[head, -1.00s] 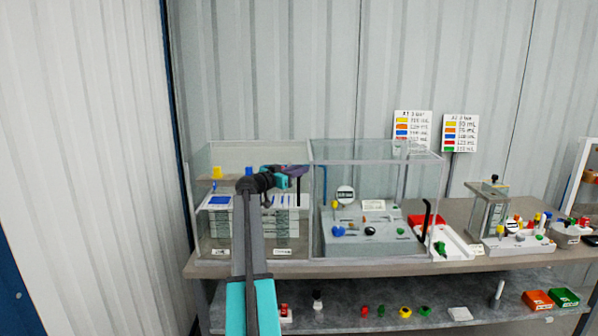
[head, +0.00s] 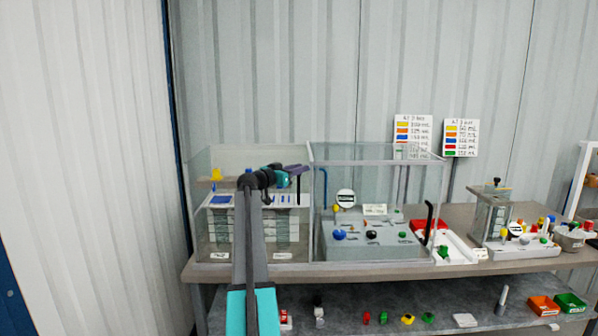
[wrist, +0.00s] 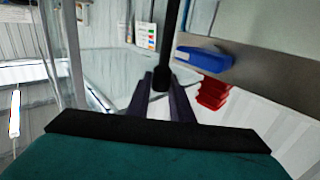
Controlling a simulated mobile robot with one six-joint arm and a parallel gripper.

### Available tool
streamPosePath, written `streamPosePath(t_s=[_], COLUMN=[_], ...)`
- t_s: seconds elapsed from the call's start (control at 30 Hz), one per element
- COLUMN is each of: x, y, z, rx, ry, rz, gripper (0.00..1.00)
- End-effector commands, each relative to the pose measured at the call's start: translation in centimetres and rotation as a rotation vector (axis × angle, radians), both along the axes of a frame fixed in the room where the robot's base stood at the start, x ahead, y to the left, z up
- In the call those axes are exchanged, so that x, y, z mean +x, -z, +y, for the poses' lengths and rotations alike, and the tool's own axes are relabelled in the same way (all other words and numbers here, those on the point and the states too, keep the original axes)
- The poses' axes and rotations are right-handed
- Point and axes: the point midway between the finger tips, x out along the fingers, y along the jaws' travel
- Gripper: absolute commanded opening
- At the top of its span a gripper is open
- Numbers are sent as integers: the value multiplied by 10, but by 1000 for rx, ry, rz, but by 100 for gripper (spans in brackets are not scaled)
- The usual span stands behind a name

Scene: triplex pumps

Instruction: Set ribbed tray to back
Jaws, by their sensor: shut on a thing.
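My gripper (head: 298,169) has dark purple fingers and is above the right part of the left clear tank (head: 222,243). In the wrist view its fingers (wrist: 164,92) are closed around the end of a black rod-like handle (wrist: 171,45). The black handle (head: 298,189) hangs below the fingers in the head view. Inside the left tank is a stack of pale ribbed layers (head: 222,229); a white top surface (head: 240,201) carries blue strips. I cannot tell for sure which part is the ribbed tray. My arm hides the middle of the stack.
A second clear tank (head: 376,157) with a grey panel of knobs adjoins on the right. A similar black lever (head: 428,222) stands at its right side. Small coloured parts lie on the lower shelf (head: 370,296). Two colour charts (head: 413,129) stand behind.

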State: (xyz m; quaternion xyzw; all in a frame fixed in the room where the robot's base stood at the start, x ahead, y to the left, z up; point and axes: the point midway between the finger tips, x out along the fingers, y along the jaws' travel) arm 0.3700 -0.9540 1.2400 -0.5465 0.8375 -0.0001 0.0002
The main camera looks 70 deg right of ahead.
Motion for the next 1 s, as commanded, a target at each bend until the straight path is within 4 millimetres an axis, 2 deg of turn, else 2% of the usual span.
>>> streamPosePath(t_s=[0.03, 0.13, 0.57, 0.77, 1.0], x=[2, 1, 3, 11, 26], y=[0, 0, 1, 2, 3], z=[0, 0, 6, 26, 61], rx=[1, 1, 0, 0, 0], ry=[-3, -2, -2, -2, -3], rz=[-1, 0, 0, 0, -1], gripper=[21, 38, 39, 39, 39])
